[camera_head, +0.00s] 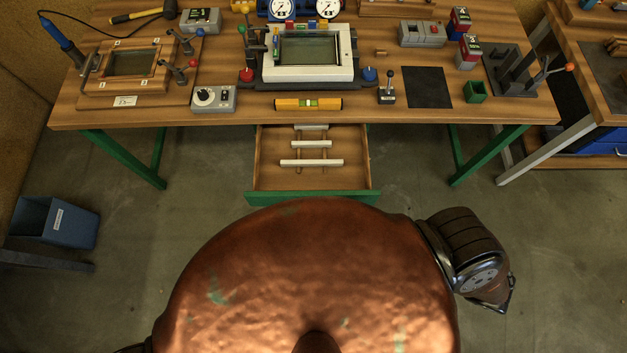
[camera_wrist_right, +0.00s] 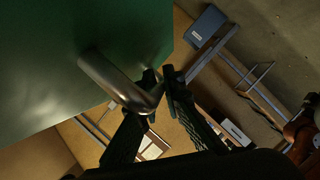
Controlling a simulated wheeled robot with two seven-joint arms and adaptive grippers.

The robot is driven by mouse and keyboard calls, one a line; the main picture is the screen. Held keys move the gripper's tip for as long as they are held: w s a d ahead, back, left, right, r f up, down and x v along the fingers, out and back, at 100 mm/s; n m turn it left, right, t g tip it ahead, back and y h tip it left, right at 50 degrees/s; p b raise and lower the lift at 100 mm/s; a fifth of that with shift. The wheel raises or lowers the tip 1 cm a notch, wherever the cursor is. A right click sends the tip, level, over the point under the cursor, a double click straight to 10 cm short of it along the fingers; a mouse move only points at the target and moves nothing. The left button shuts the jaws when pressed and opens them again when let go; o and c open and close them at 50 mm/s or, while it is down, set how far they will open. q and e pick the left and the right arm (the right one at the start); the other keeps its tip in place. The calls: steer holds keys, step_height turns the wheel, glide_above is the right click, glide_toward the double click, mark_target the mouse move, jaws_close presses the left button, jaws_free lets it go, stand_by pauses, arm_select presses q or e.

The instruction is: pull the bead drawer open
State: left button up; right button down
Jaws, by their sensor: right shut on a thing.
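The bead drawer (camera_head: 311,193) under the workbench stands pulled out, with its green front toward me and its wooden inside showing. Several pale bars (camera_head: 311,162) lie in it. In the right wrist view the green drawer front (camera_wrist_right: 90,35) fills the upper left, with a metal bar handle (camera_wrist_right: 113,80) on it. My right gripper (camera_wrist_right: 160,82) is shut on this handle near one end, with one black finger on each side. In the head view my copper-coloured body hides the handle and the right gripper. My left gripper is in neither view.
The workbench (camera_head: 215,120) above carries a white-framed glass unit (camera_head: 308,72), a yellow level (camera_head: 308,104), a wooden frame (camera_head: 128,66) and a green box (camera_head: 474,91). A blue bin (camera_head: 68,222) stands on the floor at left. Floor beside the drawer is clear.

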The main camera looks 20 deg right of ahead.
steer(key=shift+s, duration=0.2)
steer(key=c, duration=2.3)
jaws_free()
steer(key=shift+s+d, duration=0.15)
steer(key=v, duration=1.1)
steer(key=shift+s+d+r, duration=0.15)
steer(key=shift+d, duration=0.05)
